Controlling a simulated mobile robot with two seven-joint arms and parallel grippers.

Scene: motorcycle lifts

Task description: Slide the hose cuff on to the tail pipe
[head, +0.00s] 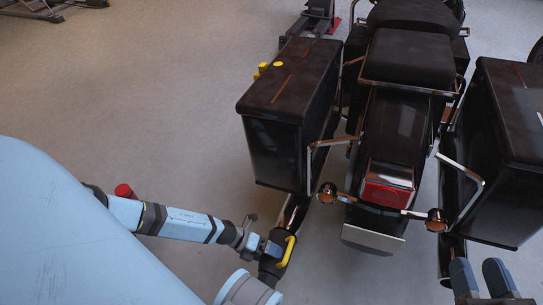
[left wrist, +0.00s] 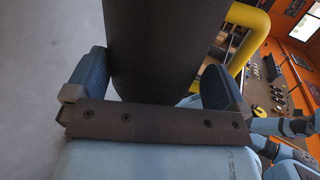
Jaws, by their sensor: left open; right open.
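The hose cuff (head: 271,268) is a black sleeve with a yellow handle (head: 287,251), low in the middle of the head view. It meets the rear end of the tail pipe (head: 293,212) under the left pannier; I cannot tell how far it overlaps the pipe. My left gripper (head: 268,247) is open beside the cuff. In the left wrist view the dark cuff (left wrist: 152,45) lies between the spread blue fingers (left wrist: 155,82), with the yellow handle (left wrist: 246,38) at right. My right gripper (head: 481,270) is open and empty at the lower right of the head view.
The motorcycle's rear, with its seat (head: 410,62), red tail light (head: 388,190) and round indicators (head: 327,192), fills the centre. Boxy left (head: 290,85) and right (head: 510,150) panniers overhang the pipes.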

